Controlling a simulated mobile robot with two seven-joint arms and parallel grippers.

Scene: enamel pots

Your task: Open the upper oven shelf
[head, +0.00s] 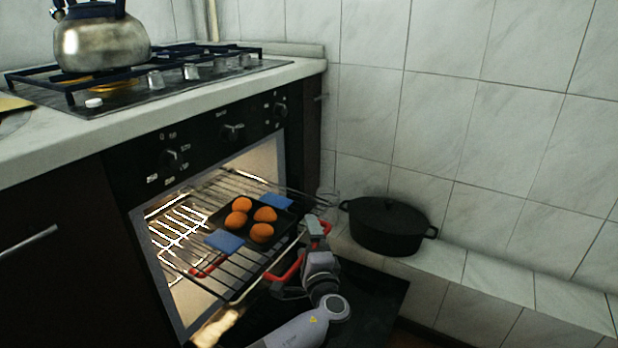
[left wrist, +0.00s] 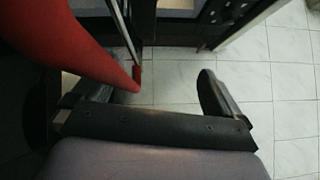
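The oven (head: 215,225) is open and lit inside in the head view. A wire shelf (head: 190,262) sticks out of it, with a dark tray (head: 245,230) on top. The tray holds several orange-brown buns (head: 238,220) and has blue pads at its sides. A red handle-like part (head: 285,272) shows at the shelf's front edge. My left gripper (head: 316,245) is at that front edge. In the left wrist view its fingers (left wrist: 163,92) are apart. A red-tipped bar (left wrist: 136,76) lies near the left finger, with no visible grip. My right gripper is out of view.
The lowered oven door (head: 375,295) lies below the shelf. A black lidded pot (head: 388,227) stands on a tiled ledge to the right. A metal kettle (head: 100,42) sits on the hob (head: 190,75) above. Tiled floor (left wrist: 285,70) shows clear in the left wrist view.

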